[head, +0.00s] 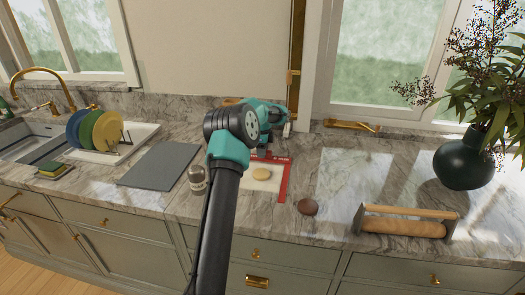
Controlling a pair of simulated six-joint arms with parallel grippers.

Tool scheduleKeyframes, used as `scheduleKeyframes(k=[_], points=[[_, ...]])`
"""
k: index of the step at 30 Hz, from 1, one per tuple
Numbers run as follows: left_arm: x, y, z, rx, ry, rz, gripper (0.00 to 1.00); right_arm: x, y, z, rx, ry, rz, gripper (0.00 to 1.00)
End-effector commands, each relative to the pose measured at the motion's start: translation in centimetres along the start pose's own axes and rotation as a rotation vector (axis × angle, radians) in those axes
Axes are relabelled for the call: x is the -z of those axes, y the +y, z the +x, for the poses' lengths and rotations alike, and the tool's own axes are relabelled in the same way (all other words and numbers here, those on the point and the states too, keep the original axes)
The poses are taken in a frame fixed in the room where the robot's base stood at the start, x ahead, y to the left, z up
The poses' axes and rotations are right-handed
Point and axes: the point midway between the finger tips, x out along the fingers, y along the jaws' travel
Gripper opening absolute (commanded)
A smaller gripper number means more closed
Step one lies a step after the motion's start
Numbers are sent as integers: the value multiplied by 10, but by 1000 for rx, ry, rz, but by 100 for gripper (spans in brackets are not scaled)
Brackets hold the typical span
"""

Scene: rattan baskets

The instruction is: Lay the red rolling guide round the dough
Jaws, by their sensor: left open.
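The red rolling guide (284,181) lies on the marble counter. Its right side and part of its back edge show; my left arm covers its left part. The pale round dough (262,173) lies on a whitish surface, to the left of the guide's right side and in front of its back edge. Whether the guide closes fully round the dough is hidden. My left gripper (264,152) is open at the guide's back edge, beyond the dough. Its fingertips are small and partly hidden, so I cannot tell whether they touch the guide. My right gripper is out of view.
A glass jar (197,180) stands left of my arm, near a grey board (160,165). A dark vase (464,163) stands far right. Counter between is clear.

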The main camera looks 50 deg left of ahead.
Motion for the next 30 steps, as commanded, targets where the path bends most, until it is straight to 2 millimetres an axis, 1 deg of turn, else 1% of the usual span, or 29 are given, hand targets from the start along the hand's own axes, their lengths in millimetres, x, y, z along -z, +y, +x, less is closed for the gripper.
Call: scheduleKeyframes(k=[5, 8, 14, 21, 24, 27, 30], points=[[0, 0, -8, 1, 0, 0, 50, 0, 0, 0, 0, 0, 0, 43], [0, -1, -19, 3, 1, 0, 50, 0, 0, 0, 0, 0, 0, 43], [0, -1, -54, 4, 1, 0, 50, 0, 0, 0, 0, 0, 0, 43], [0, -1, -100, 4, 1, 0, 50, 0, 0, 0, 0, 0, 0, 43], [0, -1, -115, 3, 0, 0, 50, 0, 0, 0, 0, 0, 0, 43], [0, 0, -125, 2, 0, -1, 50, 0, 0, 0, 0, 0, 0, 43], [0, 0, -131, 1, 0, 0, 50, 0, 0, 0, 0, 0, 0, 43]])
